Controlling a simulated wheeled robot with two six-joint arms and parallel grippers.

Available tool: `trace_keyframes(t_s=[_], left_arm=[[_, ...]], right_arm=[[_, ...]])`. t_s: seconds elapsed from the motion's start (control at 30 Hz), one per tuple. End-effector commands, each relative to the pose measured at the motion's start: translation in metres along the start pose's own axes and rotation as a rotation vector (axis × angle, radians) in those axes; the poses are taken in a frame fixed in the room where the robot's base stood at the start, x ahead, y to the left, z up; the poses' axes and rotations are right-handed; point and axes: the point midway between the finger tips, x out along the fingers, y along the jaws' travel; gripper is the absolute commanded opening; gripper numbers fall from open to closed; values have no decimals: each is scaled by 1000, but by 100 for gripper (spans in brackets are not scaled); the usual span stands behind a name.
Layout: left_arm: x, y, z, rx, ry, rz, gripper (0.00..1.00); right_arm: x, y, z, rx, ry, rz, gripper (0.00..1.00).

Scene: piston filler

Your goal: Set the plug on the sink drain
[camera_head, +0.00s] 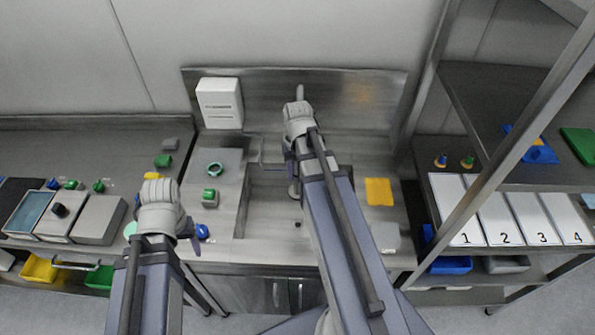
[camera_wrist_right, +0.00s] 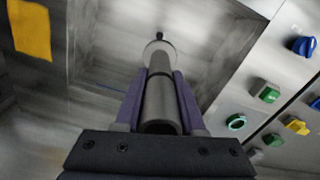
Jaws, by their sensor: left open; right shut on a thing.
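The plug, a grey cylinder (camera_wrist_right: 160,100) with a pale disc at its far end, is clamped between the purple fingers of my right gripper (camera_wrist_right: 158,100). In the head view the right gripper (camera_head: 291,165) is over the sink (camera_head: 265,205), and the plug's disc (camera_head: 293,190) shows below it. The drain looks like a small dark spot (camera_head: 297,224) on the sink floor; it also shows just beyond the disc in the wrist view (camera_wrist_right: 159,36). The plug appears apart from the drain; its height is unclear. My left gripper (camera_head: 190,238) is open at the counter's left front.
A yellow cloth (camera_head: 379,191) lies right of the sink. A green-topped item (camera_head: 209,197), a teal ring (camera_head: 215,169) and a blue item (camera_head: 202,231) are on the left. A white dispenser (camera_head: 220,103) stands behind. A shelf post (camera_head: 490,185) rises at the right.

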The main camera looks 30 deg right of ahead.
Motion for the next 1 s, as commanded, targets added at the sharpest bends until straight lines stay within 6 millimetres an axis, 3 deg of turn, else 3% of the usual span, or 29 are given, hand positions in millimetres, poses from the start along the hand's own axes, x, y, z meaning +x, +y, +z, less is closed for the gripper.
trace_keyframes(t_s=[0.47,1.0], left_arm=[[9,1,0,0,0,0,68],[42,4,-2,-2,0,0,68]], right_arm=[[9,1,0,2,0,0,0],[43,1,0,2,0,0,0]])
